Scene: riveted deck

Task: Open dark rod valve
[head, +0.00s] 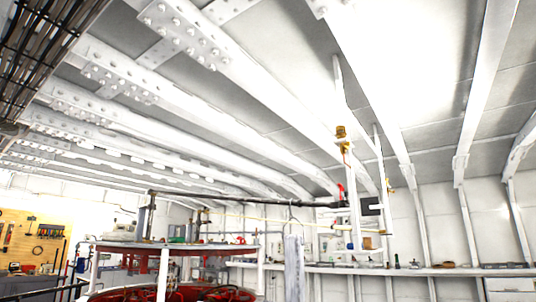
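A dark rod (265,201) runs roughly level across the middle of the head view, high above the benches. Near its right end, beside a white upright, is a small red handle (341,190). The handle is too small to tell whether the valve is open or shut, or exactly how it joins the rod. My gripper is not in view.
A brass fitting (341,133) sits above the red handle. A long shelf (400,271) with small items crosses the right side. A white-topped bench (135,245) with red machinery (165,292) beneath stands lower left. A tool board (32,238) hangs far left. Riveted beams cross overhead.

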